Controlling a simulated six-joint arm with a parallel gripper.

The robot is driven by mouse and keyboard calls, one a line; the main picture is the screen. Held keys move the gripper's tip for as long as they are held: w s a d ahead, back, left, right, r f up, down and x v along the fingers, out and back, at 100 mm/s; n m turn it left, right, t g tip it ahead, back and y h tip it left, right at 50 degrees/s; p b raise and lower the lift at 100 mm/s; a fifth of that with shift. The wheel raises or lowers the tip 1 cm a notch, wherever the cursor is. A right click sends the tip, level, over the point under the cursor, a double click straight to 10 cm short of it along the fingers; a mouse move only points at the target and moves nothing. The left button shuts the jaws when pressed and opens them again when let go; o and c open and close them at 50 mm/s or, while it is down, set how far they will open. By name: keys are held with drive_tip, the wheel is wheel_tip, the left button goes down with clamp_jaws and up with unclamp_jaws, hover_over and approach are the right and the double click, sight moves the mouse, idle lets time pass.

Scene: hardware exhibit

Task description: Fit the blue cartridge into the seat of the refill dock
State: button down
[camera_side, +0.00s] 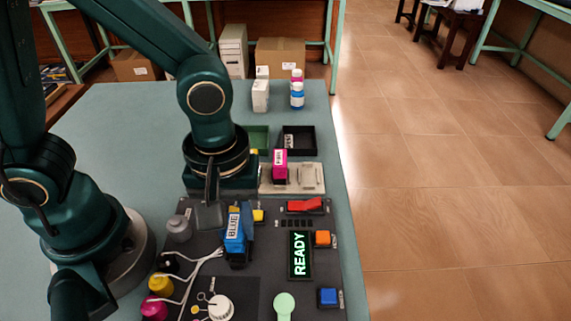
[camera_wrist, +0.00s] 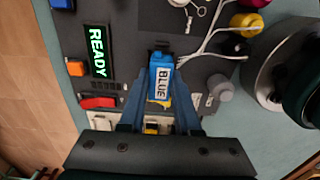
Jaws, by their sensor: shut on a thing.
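The blue cartridge (camera_side: 235,236), labelled BLUE, is between the fingers of my gripper (camera_side: 245,220), over the dark panel. In the wrist view, the cartridge (camera_wrist: 161,78) shows between the two blue fingers of my gripper (camera_wrist: 160,100), which is shut on it. A dark piece shows at the cartridge's far end; I cannot tell whether it is part of the cartridge or a holder. The beige block that looks like the refill dock (camera_side: 312,178) lies behind the panel, with a pink cartridge (camera_side: 280,167) standing on its left part. The dock is partly hidden in the wrist view.
The dark panel carries a READY display (camera_side: 299,256), a red rocker switch (camera_side: 306,205), an orange button (camera_side: 322,238) and a blue button (camera_side: 328,297). White cables (camera_side: 190,272) lie left of the cartridge. Black (camera_side: 299,140) and green trays stand behind the dock.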

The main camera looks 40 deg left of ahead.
drive_tip(key=shift+f, duration=0.7)
idle(0.7)
drive_tip(key=c, duration=0.5)
unclamp_jaws()
drive_tip(key=shift+c, duration=0.2)
drive_tip(key=shift+o, duration=0.3)
drive_tip(key=o, duration=0.3)
drive_tip(key=shift+o, duration=0.2)
drive_tip(key=shift+r, duration=0.1)
drive_tip(key=shift+r, duration=3.7)
